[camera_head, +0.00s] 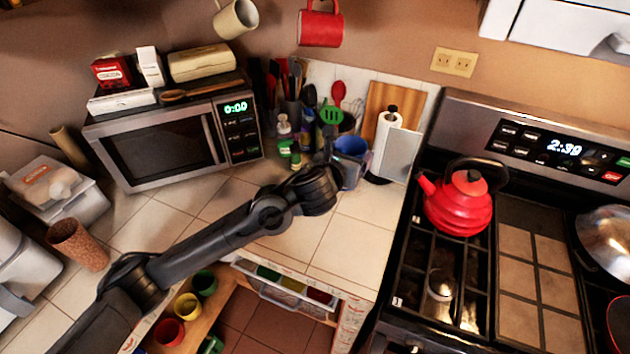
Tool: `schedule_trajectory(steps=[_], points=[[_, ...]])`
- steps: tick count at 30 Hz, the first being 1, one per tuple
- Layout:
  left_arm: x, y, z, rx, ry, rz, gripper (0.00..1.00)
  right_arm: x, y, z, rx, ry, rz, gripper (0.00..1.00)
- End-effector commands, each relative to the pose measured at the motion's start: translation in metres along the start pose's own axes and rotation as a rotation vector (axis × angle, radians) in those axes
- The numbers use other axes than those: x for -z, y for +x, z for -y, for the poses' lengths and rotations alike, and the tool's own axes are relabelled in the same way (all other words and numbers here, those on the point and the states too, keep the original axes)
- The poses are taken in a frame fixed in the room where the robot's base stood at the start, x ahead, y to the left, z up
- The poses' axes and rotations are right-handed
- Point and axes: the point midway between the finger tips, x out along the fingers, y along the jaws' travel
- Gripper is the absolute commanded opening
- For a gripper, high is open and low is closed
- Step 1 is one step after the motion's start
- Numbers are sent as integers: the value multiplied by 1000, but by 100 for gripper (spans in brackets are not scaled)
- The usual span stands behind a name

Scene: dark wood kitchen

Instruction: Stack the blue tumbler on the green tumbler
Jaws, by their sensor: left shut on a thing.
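The blue tumbler (354,151) is at the back of the tiled counter, just left of the paper towel roll. My left gripper (334,153) is shut on its left side, and my arm hides part of the tumbler. I cannot tell whether its base touches the counter. A green tumbler (205,281) stands on a wooden surface below the counter edge, at the lower left, well away from the blue one. My right gripper is not in view.
A yellow cup (187,305) and a red cup (169,332) stand near the green tumbler. Bottles and a utensil holder (291,110) crowd the back left of the blue tumbler. The paper towel roll (388,130) is close on its right. Counter tiles (320,240) in front are clear.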

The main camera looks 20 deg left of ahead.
Motion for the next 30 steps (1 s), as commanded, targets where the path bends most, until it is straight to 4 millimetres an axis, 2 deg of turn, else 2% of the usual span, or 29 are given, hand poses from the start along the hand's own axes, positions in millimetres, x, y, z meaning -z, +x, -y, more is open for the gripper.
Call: schedule_trajectory(steps=[5, 12, 18, 24, 30], points=[[10, 15, -23, -7, -1, -6, 50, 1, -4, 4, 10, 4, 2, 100], [30, 48, -64, -7, -1, -6, 50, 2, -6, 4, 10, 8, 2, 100], [42, 68, -89, -4, -1, -4, 50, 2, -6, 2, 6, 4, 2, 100], [47, 76, -99, -4, 0, -3, 50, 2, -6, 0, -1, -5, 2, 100], [59, 80, -99, -2, -1, -5, 50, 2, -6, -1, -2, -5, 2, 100]])
